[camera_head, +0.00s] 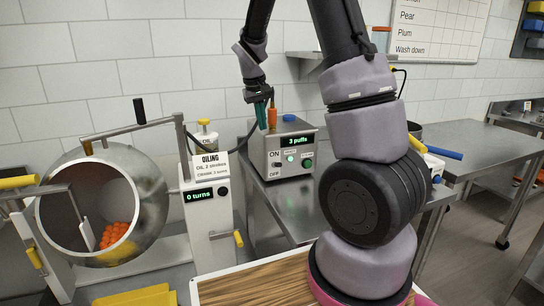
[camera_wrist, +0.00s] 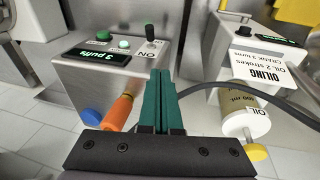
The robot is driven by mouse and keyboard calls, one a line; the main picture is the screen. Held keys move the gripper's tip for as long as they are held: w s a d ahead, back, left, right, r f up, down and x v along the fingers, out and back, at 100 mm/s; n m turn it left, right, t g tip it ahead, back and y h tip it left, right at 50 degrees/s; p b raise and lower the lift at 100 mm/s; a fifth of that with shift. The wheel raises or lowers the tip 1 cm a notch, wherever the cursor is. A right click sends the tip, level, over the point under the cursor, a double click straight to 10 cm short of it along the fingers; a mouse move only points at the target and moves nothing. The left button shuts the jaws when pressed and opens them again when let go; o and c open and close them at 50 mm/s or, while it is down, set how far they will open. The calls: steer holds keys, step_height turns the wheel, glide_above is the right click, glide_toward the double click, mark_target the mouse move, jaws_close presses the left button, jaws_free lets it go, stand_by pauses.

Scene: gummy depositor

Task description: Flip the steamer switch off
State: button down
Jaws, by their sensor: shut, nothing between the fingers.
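The steamer is a grey metal box (camera_head: 290,178) on a steel table, with a display reading "3 puffs". Its small black switch lever (camera_head: 278,165) sits between the ON and OFF labels at the left of its front face. In the wrist view the lever (camera_wrist: 151,34) stands beyond the ON label, with the box upside down; I cannot tell surely which way it is set. A pale green lamp (camera_wrist: 124,44) glows beside it. My gripper (camera_head: 261,117) has teal fingers, shut and empty, at the box's upper left edge. In the wrist view its tips (camera_wrist: 161,72) point toward the switch, apart from it.
An orange handle (camera_head: 272,114) and a blue knob (camera_head: 288,118) rise from the steamer's top, close to my fingers. The oiling unit (camera_head: 208,215) with its white bottle (camera_head: 203,138) and a black hose stands left. A steel drum (camera_head: 150,190) holds orange gummies.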

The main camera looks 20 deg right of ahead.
steer(key=shift+f, duration=0.1)
glide_above(277, 165)
steer(key=w+a, duration=0.3)
step_height(277, 165, down, 10)
steer(key=shift+s+d+f, duration=0.45)
steer(key=shift+d+f, duration=0.15)
steer(key=shift+f, duration=0.05)
steer(key=shift+s+d+f, duration=0.45)
steer(key=shift+d+f, duration=0.1)
steer(key=shift+f, duration=0.05)
